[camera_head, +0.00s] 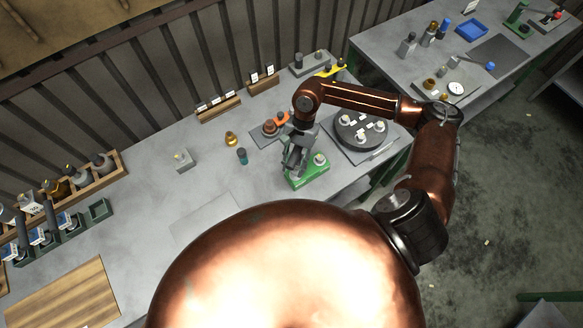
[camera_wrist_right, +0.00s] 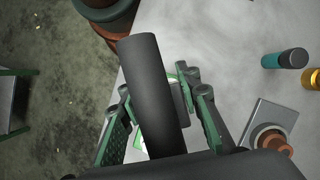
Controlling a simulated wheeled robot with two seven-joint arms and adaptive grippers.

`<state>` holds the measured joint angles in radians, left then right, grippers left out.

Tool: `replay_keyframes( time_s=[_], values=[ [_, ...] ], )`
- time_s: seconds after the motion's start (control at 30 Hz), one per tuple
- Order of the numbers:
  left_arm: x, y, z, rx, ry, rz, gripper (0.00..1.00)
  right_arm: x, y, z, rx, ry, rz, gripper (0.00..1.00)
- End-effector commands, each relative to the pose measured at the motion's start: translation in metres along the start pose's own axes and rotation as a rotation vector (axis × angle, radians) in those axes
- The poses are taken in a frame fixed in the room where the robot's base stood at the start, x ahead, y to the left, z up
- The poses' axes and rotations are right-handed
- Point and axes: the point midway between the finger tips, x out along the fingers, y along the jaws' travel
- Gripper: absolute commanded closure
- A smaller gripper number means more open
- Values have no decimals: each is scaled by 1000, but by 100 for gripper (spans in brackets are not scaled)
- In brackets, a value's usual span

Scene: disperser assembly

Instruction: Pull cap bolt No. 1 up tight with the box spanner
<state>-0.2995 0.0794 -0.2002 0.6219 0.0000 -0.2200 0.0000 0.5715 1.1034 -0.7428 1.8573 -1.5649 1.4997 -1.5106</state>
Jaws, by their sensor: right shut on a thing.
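My right gripper (camera_head: 292,160) is over the left part of a green fixture (camera_head: 312,178) near the front edge of the bench. In the right wrist view its green-padded fingers (camera_wrist_right: 160,118) are shut on a thick dark grey cylinder (camera_wrist_right: 148,90), which looks like the box spanner's handle. The spanner's lower end is hidden, so I cannot tell whether it sits on a bolt. A pale round part (camera_head: 319,159) shows on the fixture's right side. Cap bolt No. 1 cannot be made out. My left gripper is not in view.
A dark round plate (camera_head: 345,134) with pale parts and labels stands right of the fixture. A teal-and-dark cylinder (camera_head: 242,156), a brass part (camera_head: 231,138) and a grey block (camera_head: 181,159) stand to the left. The bench between the block and the green trays (camera_head: 99,210) is clear.

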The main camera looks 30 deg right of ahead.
Motion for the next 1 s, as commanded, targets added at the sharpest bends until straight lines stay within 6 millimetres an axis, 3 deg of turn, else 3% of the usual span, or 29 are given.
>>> replay_keyframes(
  time_s=[0.03, 0.6, 1.0],
  values=[
    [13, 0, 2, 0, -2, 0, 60, 4, -1, -2, -39, 1, 13, 100],
    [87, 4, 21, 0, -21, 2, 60, 7, 9, -6, -486, 5, 199, 100],
    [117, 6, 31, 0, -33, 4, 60, 4, 14, -8, -698, 7, 288, 100]
  ],
)
